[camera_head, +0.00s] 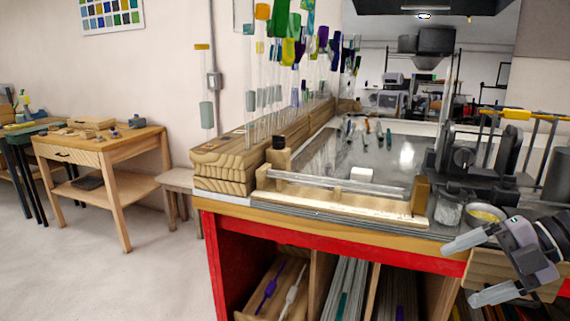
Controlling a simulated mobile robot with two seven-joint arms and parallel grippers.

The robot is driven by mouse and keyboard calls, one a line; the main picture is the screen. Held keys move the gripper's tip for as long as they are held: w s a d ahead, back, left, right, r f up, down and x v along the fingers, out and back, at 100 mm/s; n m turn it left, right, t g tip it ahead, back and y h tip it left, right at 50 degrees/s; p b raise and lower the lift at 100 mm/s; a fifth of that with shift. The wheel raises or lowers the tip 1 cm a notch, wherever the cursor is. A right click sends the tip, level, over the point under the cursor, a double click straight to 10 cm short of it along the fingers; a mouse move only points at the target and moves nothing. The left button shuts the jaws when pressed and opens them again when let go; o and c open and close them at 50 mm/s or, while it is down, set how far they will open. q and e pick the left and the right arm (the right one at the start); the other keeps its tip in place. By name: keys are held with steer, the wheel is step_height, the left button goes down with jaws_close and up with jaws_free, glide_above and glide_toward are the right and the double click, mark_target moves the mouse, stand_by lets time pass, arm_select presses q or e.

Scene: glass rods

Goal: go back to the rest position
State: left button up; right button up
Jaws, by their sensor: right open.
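My right gripper (468,271) is at the lower right, in front of the workbench's front edge. Its two pale fingers are spread apart and nothing is between them. Clear glass rods (330,184) lie in a low wooden holder (340,205) along the front of the workbench. The gripper is to the right of this holder and apart from it. My left gripper is not in view.
The workbench (240,215) has a red frame and open shelves below. Upright coloured glass rods stand in wooden blocks (222,165) at its left. A metal bowl (485,214) and glass jar (447,212) sit near the right gripper. Floor at left is clear.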

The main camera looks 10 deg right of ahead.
steer(key=s+a+f+m+t+h, duration=0.1)
steer(key=s+f+m+t+h, duration=0.1)
steer(key=f+m+t, duration=0.55)
steer(key=s+f+m+t+h, duration=0.25)
steer(key=f+m, duration=0.55)
steer(key=f, duration=0.6)
steer(key=s+a+f+m+g+h, duration=0.1)
steer(key=s+a+f+m+g, duration=0.1)
steer(key=s+a+f+m, duration=0.2)
steer(key=s+a+f+m+g+h, duration=0.1)
steer(key=s+a+f+m+g, duration=0.1)
steer(key=s+a+f+m, duration=0.3)
steer(key=a+f, duration=0.3)
steer(key=a, duration=0.3)
steer(key=shift+h, duration=0.35)
